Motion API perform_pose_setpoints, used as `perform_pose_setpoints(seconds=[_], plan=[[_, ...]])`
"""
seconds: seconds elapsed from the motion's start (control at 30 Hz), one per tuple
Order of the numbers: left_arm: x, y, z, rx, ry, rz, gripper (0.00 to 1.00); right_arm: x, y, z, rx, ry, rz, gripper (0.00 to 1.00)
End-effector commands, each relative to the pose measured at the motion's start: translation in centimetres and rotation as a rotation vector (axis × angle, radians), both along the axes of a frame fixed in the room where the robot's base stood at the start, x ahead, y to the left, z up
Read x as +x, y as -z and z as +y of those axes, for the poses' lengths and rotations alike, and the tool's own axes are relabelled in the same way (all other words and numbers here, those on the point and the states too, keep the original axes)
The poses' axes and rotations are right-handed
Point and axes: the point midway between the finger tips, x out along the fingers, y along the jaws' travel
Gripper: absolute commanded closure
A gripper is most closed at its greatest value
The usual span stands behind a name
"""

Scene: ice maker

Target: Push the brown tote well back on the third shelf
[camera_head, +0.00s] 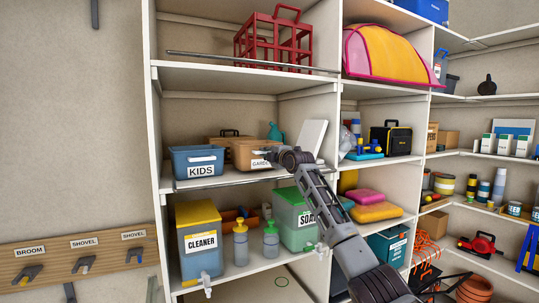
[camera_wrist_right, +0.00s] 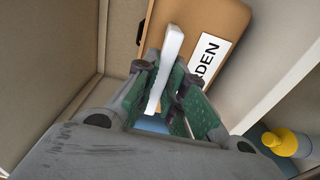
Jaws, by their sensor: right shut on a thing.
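The brown tote (camera_head: 243,153) stands on the shelf board (camera_head: 235,177) to the right of the blue KIDS tote (camera_head: 197,161). Its white label, partly hidden by my gripper, reads GARDEN. My right gripper (camera_head: 264,155) is at the tote's front. In the right wrist view the brown tote's front (camera_wrist_right: 205,22) fills the top middle, with its label ending in "DEN". There my right gripper (camera_wrist_right: 164,68) is shut on a white bar (camera_wrist_right: 172,45), which looks like the tote's handle. My left gripper is not in view.
A brown case with a black handle (camera_head: 229,132) is behind the tote. A teal watering can (camera_head: 276,132) and a white panel (camera_head: 312,137) are to the right. Below are a CLEANER bin (camera_head: 200,244), a green SOAP bin (camera_head: 294,226) and pump bottles (camera_head: 240,244).

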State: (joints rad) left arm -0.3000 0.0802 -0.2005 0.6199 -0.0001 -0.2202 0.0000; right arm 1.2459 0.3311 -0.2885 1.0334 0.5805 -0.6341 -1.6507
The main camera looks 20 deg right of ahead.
Motion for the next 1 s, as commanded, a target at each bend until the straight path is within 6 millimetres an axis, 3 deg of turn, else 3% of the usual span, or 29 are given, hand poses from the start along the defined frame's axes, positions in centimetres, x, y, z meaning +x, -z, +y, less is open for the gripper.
perform_pose_setpoints(seconds=[0.3, 1.0], plan=[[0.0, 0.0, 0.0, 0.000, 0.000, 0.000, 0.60, 1.2, 0.0, 0.1, -0.002, 0.001, -0.003, 1.00], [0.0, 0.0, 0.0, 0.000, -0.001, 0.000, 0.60, 1.3, 0.2, 0.1, -0.001, 0.002, -0.003, 1.00]])
